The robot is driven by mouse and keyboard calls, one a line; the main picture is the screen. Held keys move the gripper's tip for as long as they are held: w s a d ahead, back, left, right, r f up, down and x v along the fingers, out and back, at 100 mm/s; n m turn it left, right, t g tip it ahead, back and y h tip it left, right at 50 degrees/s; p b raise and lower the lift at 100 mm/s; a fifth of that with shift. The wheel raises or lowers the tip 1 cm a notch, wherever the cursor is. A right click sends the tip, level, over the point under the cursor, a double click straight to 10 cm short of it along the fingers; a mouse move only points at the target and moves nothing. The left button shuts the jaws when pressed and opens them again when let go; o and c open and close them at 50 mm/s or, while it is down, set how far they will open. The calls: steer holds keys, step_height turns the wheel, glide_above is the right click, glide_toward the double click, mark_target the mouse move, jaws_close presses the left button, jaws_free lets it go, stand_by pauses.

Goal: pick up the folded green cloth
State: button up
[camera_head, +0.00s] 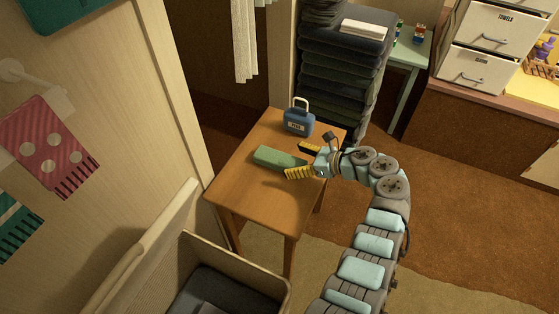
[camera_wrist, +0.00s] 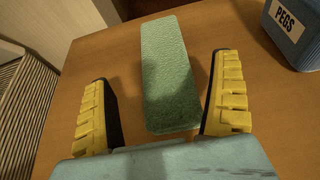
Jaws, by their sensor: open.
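The folded green cloth (camera_head: 278,158) lies flat on the small wooden table (camera_head: 240,189). In the wrist view the cloth (camera_wrist: 167,75) is a long textured green block, with its near end between my two yellow-padded fingers. My gripper (camera_head: 304,160) is open over the table at the cloth's right end in the head view. In the wrist view my gripper (camera_wrist: 162,108) has a finger on each side of the cloth, with a gap on both sides. I cannot tell how high the fingertips are above the tabletop.
A blue box labelled PEGS (camera_wrist: 296,30) stands on the table near the cloth; it also shows in the head view (camera_head: 298,120). A stack of dark folded towels (camera_head: 342,70) rises behind the table. A hamper (camera_head: 230,275) stands in front. The tabletop's left part is clear.

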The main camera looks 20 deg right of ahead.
mark_target(282, 159)
steer(key=shift+f+x, duration=0.1)
steer(key=shift+x, duration=1.4)
steer(key=shift+f+x, duration=0.15)
steer(key=shift+x, duration=1.35)
steer(key=shift+d, duration=0.2)
steer(key=c, duration=1.3)
